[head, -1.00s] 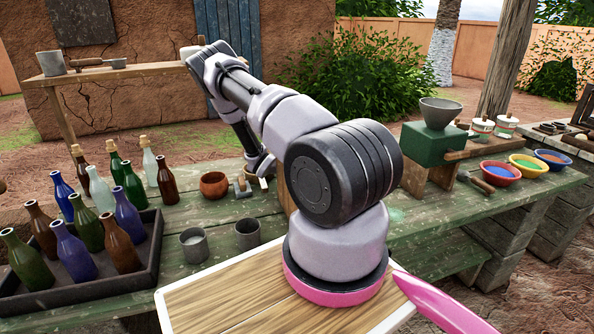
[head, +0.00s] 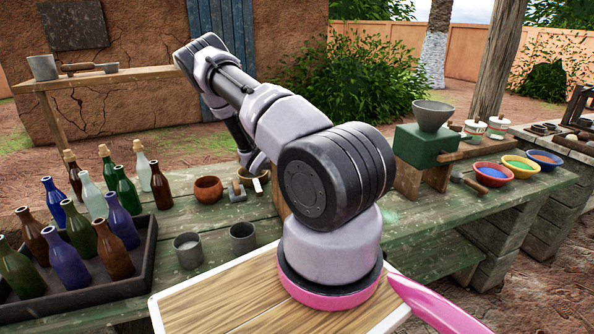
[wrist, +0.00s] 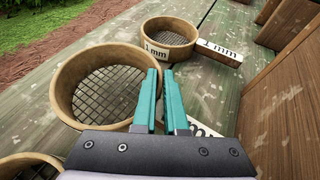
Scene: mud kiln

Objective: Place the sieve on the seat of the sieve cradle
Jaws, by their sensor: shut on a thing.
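In the wrist view, my gripper (wrist: 160,95) has its teal fingers close together beside a round wooden sieve (wrist: 66,72) with a dark wire mesh. The jaws are shut on this sieve, seemingly at its handle; the fingers hide the grip point. A white label ending in "mm" (wrist: 207,125) shows just right of the fingers. A second, smaller-looking sieve marked "1 mm" (wrist: 170,38) lies farther off. Part of a third sieve (wrist: 30,168) shows at bottom left. In the head view, the arm hides the gripper and most of this area. I cannot pick out the cradle with certainty.
Brown wooden boards (wrist: 285,105) stand close right of the gripper. On the green table (head: 430,235) are a bottle tray (head: 100,290), two grey cups (head: 188,250), a brown bowl (head: 208,189), and, rightward, a green box with a grey funnel (head: 432,115) and coloured bowls (head: 493,174).

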